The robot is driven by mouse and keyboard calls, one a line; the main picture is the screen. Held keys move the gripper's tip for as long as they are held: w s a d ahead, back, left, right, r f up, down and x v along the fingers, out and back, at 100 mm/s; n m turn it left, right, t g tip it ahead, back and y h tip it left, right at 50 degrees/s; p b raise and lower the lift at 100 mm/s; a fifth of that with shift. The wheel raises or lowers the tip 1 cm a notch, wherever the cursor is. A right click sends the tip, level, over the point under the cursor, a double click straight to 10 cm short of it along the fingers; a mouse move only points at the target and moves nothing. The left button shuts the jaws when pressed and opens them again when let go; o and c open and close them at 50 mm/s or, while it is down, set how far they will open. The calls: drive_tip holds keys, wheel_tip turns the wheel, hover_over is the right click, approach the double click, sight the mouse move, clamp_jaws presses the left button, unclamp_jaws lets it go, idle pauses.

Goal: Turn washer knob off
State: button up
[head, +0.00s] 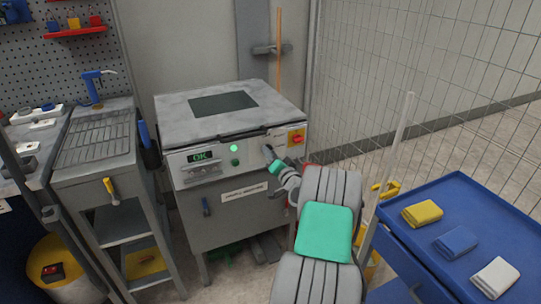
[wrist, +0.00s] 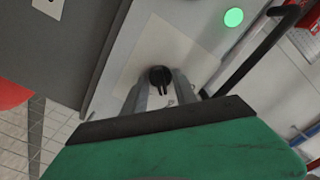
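The washer (head: 222,205) is a grey box-shaped machine with a pale control panel on its upper front. Its black knob (wrist: 160,75) shows in the wrist view, round with a narrow pointer towards my gripper's palm. In the head view I cannot make out the knob; my gripper (head: 267,149) is at the panel's right part and covers that spot. In the wrist view my gripper (wrist: 161,88) is open, with one finger on each side of the knob and a small gap to each. I cannot tell whether the fingertips touch the panel.
The panel has a lit green lamp (head: 233,148), an OK display (head: 201,156) and a red button (head: 297,138) on yellow. A dark handle (wrist: 262,50) passes close to the right finger. A blue cart (head: 470,225) stands at right, a sink stand (head: 95,140) at left.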

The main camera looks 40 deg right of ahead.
drive_tip(key=shift+w, duration=0.1)
clamp_jaws()
idle(0.3)
